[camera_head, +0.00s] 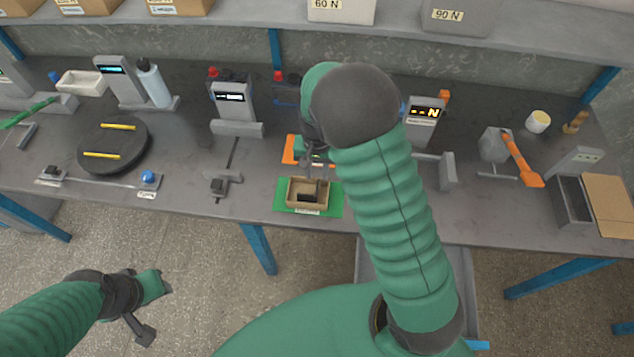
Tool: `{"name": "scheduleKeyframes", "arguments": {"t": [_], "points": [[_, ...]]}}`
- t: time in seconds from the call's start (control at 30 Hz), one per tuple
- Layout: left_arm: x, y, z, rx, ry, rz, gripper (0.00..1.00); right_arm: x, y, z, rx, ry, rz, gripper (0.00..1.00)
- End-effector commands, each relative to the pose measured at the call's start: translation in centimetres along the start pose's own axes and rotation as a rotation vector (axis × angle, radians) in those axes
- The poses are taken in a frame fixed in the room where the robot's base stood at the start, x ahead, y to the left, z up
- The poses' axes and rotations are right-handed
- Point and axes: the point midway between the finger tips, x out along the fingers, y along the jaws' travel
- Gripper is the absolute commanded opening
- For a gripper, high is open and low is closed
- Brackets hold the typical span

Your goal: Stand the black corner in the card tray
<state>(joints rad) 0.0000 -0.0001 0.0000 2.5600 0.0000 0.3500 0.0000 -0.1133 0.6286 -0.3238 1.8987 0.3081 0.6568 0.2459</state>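The card tray (292,203) is a small tan open box on a green mat (335,204) near the front edge of the bench. A small black piece (306,198), which looks like the black corner, shows inside it; I cannot tell whether it is upright or lying. My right gripper (318,175) points down at the tray from behind. Its fingers are small and partly merge with the dark piece, so its opening and any hold are unclear. My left gripper (157,311) hangs over the floor, away from the bench, with its fingers apart and empty.
Behind the tray is an orange item (290,150), partly hidden by my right arm. A black round turntable (113,146) with yellow bars stands left. A display stand (234,105) is behind. An orange-handled device (515,155) and an open box (573,200) stand right.

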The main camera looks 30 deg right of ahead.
Motion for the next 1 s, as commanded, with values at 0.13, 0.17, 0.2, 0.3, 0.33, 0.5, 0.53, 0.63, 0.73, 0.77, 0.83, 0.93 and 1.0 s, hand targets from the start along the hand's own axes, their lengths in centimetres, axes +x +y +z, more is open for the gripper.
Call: {"name": "scheduleKeyframes", "arguments": {"t": [0.13,0.17,0.2,0.3,0.33,0.5,0.53,0.63,0.73,0.77,0.83,0.93,1.0], "points": [[0.0,0.0,0.0,0.000,0.000,0.000,0.36,-2.2,0.0,-0.1,0.001,0.001,0.000,0.28],[0.0,0.0,0.0,0.000,0.000,0.000,0.36,-2.4,0.0,0.0,-0.002,0.002,-0.001,0.28],[0.0,0.0,0.0,0.000,0.000,0.000,0.36,-2.8,0.1,0.4,-0.014,0.003,-0.006,0.28],[0.0,0.0,0.0,0.000,0.000,0.000,0.36,-4.3,0.3,3.3,-0.124,0.030,-0.037,0.28],[0.0,0.0,0.0,0.000,0.000,0.000,0.36,-4.8,0.5,4.6,-0.177,0.046,-0.049,0.28],[0.0,0.0,0.0,0.000,0.000,0.000,0.36,-6.9,1.9,11.5,-0.513,0.169,-0.080,0.28],[0.0,0.0,0.0,0.000,0.000,0.000,0.36,-7.0,2.1,12.3,-0.555,0.187,-0.080,0.28],[0.0,0.0,0.0,0.000,0.000,0.000,0.36,-7.1,2.5,13.6,-0.637,0.218,-0.076,0.28],[0.0,0.0,0.0,0.000,0.000,0.000,0.36,-7.0,2.5,13.7,-0.647,0.221,-0.075,0.28],[0.0,0.0,0.0,0.000,0.000,0.000,0.36,-7.0,2.5,13.7,-0.646,0.220,-0.075,0.28],[0.0,0.0,0.0,0.000,0.000,0.000,0.36,-7.0,2.5,13.7,-0.645,0.219,-0.075,0.28],[0.0,0.0,0.0,0.000,0.000,0.000,0.36,-7.0,2.5,13.7,-0.644,0.218,-0.075,0.28],[0.0,0.0,0.0,0.000,0.000,0.000,0.36,-7.0,2.5,13.7,-0.643,0.218,-0.075,0.28]]}}
